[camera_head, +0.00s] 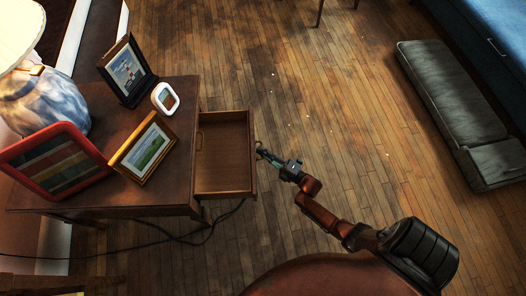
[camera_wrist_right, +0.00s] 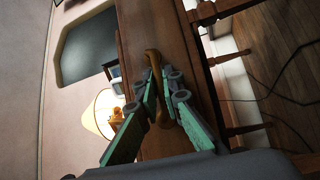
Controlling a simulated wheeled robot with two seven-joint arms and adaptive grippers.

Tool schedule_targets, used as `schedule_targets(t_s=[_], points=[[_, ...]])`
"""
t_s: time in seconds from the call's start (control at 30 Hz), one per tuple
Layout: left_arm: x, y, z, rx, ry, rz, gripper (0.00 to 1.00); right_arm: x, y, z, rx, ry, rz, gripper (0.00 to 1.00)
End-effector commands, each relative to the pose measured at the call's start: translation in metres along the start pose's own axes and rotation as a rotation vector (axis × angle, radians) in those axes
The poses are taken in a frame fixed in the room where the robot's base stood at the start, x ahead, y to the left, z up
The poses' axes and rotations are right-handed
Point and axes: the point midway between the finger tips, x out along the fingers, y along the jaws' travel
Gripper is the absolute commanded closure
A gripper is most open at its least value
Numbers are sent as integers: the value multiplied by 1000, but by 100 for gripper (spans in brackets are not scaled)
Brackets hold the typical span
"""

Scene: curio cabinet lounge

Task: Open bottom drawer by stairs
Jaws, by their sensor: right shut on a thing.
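A dark wooden side table (camera_head: 178,98) stands at the left in the head view. A drawer (camera_head: 226,158) is pulled out from its front toward the right; its inside looks empty. My right gripper (camera_head: 263,153) is at the outer face of the open drawer. In the right wrist view, its green fingers (camera_wrist_right: 164,105) are shut around a curved brass handle (camera_wrist_right: 154,62) on the wooden front. My left gripper is not in view.
A lamp (camera_head: 45,95) and several picture frames, including a gold one (camera_head: 143,148), stand on the tabletop. A black cable (camera_head: 165,238) runs on the floor below. A grey cushioned bench (camera_head: 450,98) lies at the right. The wooden floor (camera_head: 325,110) between is clear.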

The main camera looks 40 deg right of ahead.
Motion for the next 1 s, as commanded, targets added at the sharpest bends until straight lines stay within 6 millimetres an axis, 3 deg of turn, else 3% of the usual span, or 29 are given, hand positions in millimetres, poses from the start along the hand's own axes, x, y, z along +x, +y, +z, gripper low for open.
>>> schedule_targets(t_s=[0.1,0.13,0.23,0.57,0.77,1.0], points=[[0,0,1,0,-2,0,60,-2,-3,-3,1,4,-4,100],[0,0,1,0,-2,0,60,-2,-3,-3,1,4,-4,92],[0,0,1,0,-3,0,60,-2,-3,-3,1,4,-4,85],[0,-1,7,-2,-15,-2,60,-4,-1,0,0,0,-2,85],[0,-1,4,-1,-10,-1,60,-30,-2,0,-1,-2,-6,85],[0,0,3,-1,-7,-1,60,-80,-2,-1,-1,0,-6,85]])
